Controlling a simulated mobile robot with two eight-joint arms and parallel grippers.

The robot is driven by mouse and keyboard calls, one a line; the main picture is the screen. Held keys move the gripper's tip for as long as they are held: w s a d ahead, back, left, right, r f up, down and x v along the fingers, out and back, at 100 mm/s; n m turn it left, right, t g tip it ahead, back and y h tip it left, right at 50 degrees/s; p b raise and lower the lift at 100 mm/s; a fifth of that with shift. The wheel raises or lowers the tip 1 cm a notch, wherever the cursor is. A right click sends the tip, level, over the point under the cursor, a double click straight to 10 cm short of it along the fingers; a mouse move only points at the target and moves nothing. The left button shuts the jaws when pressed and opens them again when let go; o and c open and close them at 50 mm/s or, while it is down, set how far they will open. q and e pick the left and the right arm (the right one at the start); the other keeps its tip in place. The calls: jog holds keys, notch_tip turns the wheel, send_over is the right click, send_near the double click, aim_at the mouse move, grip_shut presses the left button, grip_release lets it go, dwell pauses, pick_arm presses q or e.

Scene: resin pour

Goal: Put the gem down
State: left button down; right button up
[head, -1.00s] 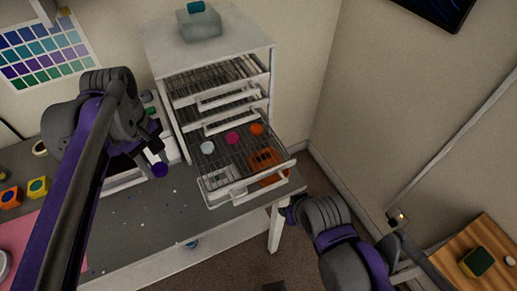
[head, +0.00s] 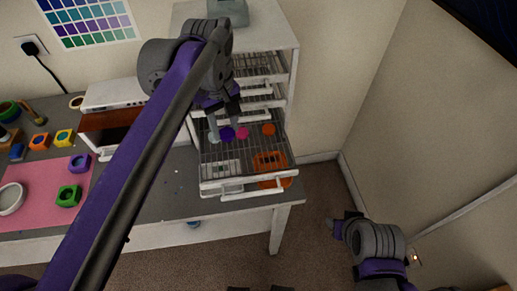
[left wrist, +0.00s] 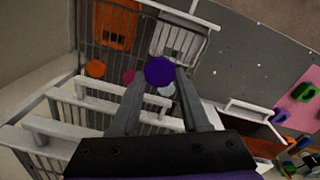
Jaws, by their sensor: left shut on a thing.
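The gem (head: 227,134) is a dark purple round piece. My left gripper (head: 227,127) is shut on it, over the pulled-out wire drawer (head: 205,168). In the left wrist view the gem (left wrist: 160,71) sits between the two fingertips (left wrist: 161,77). It lies between a pale blue gem (head: 213,137) and a pink gem (head: 243,134) in the picture; I cannot tell whether it touches the rack. An orange gem (head: 268,129) is further right. My right gripper (head: 336,226) is at the lower right, away from the drawer; its jaws are unclear.
More drawers of the white cabinet (head: 270,30) are above and behind. The counter at left has a pink mat (head: 40,200) with moulds. Floor (head: 310,250) is free at right.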

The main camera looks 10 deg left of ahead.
pick_arm(q)
jog(key=shift+d+f, duration=0.1)
jog(key=shift+f, duration=0.15)
send_over(231, 159)
notch_tip(231, 159, down, 5)
jog(key=shift+f, duration=0.1)
jog(key=shift+f+b, duration=0.3)
jog(key=shift+f, duration=1.85)
jog(key=shift+f, duration=0.2)
jog(key=shift+c, duration=1.9)
grip_release()
jog(key=shift+r, duration=0.15)
